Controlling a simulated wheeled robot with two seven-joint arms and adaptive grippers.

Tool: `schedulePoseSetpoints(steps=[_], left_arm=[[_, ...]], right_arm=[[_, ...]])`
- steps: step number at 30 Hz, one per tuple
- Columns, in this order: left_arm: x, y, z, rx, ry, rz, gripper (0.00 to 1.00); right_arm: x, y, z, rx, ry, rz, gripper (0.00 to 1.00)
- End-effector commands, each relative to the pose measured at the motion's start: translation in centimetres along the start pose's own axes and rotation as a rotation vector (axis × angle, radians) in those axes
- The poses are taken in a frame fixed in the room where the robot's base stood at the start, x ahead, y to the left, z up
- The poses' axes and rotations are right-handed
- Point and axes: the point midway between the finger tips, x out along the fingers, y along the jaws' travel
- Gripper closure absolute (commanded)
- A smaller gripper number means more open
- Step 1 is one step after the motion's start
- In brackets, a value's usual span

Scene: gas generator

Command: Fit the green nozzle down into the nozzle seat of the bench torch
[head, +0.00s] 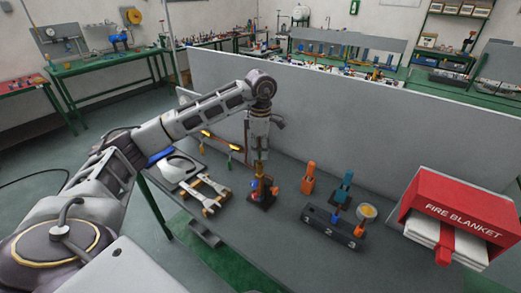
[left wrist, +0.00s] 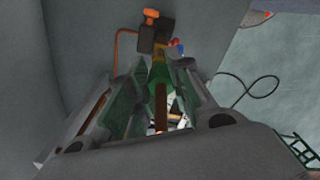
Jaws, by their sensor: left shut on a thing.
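The bench torch (head: 262,194) stands on the grey bench, on a dark base with orange-brown parts. My left gripper (head: 258,151) points down directly above it. A dark block (left wrist: 152,37) with an orange knob and a bent orange tube shows beyond the fingertips. The nozzle's lower end is close to the torch, but the seat is hidden and I cannot tell whether they touch. My right gripper is not in view.
An orange holder (head: 309,178), a blue piece (head: 344,186) and a dark numbered block (head: 331,228) stand right of the torch. A white-and-brown tool (head: 206,193) lies left. A red fire blanket box (head: 462,208) stands far right. A grey partition (head: 350,120) closes the back.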

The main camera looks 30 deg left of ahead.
Motion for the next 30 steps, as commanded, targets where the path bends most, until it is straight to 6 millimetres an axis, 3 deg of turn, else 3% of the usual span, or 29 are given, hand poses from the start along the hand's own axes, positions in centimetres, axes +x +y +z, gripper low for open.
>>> schedulePoseSetpoints(steps=[30], left_arm=[[1.6, 0.0, 0.0, 0.0, 0.0, 0.0, 1.0]], right_arm=[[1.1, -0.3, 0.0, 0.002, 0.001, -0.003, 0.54]])
